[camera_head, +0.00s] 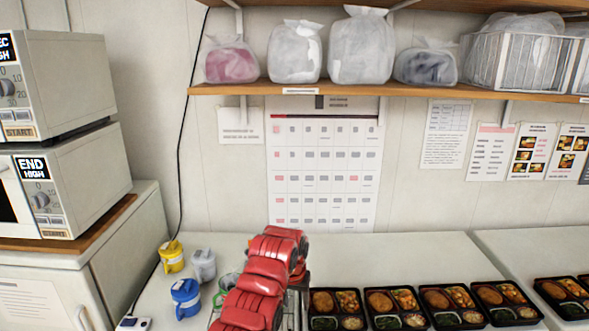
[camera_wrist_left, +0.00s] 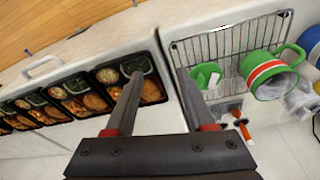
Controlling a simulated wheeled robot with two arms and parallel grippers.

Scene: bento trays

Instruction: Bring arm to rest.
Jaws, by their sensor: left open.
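My left arm (camera_head: 262,285) is red and rises from the bottom of the head view over the counter; its gripper is hard to make out there. In the left wrist view my left gripper (camera_wrist_left: 160,74) has its two dark fingers spread apart, with nothing between them. Below it are the white counter and its edge, with a row of bento trays to the left and a wire rack (camera_wrist_left: 228,48) to the right. The fingers seem clear of both. My right gripper is not in view.
Black bento trays (camera_head: 339,318) with food line the counter, right of my arm. Yellow (camera_head: 171,257), grey (camera_head: 203,265) and blue (camera_head: 186,298) cups stand left. A green striped cup (camera_wrist_left: 268,75) lies in the rack. Stacked microwaves (camera_head: 75,178) stand left; a shelf (camera_head: 390,91) hangs above.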

